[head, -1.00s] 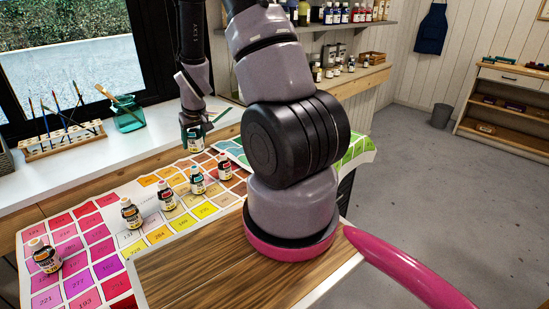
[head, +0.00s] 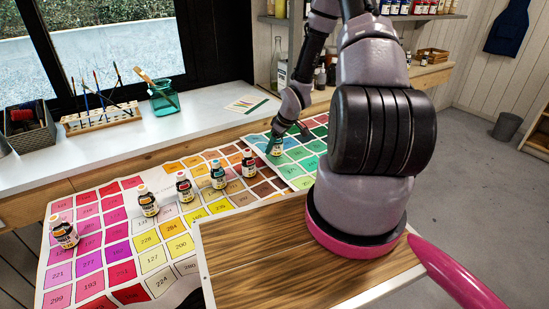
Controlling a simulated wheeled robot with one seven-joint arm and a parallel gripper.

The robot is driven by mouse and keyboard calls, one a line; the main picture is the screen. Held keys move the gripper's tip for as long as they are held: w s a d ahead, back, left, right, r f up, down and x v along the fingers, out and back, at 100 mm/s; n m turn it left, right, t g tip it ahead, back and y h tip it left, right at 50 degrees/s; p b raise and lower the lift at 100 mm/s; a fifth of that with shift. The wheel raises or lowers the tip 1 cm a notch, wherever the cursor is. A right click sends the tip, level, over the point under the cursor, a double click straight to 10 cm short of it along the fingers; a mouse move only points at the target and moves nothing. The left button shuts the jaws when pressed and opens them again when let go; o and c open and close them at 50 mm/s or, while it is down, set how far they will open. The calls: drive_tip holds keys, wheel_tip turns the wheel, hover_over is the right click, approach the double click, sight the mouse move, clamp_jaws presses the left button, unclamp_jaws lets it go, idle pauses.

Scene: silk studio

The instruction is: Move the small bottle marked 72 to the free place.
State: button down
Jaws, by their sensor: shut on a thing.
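My gripper (head: 279,137) is shut on a small bottle (head: 275,148) with a greenish-teal label, at the left part of the green colour chart (head: 296,156). I cannot tell whether the bottle touches the chart, and its number is too small to read. Several similar small bottles stand in a slanting row on the pink-to-brown colour chart (head: 117,232): one at the far left (head: 64,233), then an orange-capped one (head: 147,201), a red-labelled one (head: 185,187), a blue-teal one (head: 218,176) and a red-brown one (head: 249,163), the nearest to the held bottle.
A wooden board (head: 265,255) lies in front of the charts, beneath my arm. Behind, the white sill (head: 190,125) holds a brush rack (head: 101,117), a teal glass jar (head: 165,99), a basket (head: 29,127) and a card (head: 252,104). Shelved bottles stand back right.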

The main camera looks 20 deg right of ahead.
sight(281, 139)
drive_tip(key=shift+f, duration=2.35)
drive_tip(key=shift+f, duration=0.15)
drive_tip(key=shift+c, duration=0.6)
unclamp_jaws()
drive_tip(key=v, duration=1.2)
drive_tip(key=shift+r, duration=0.2)
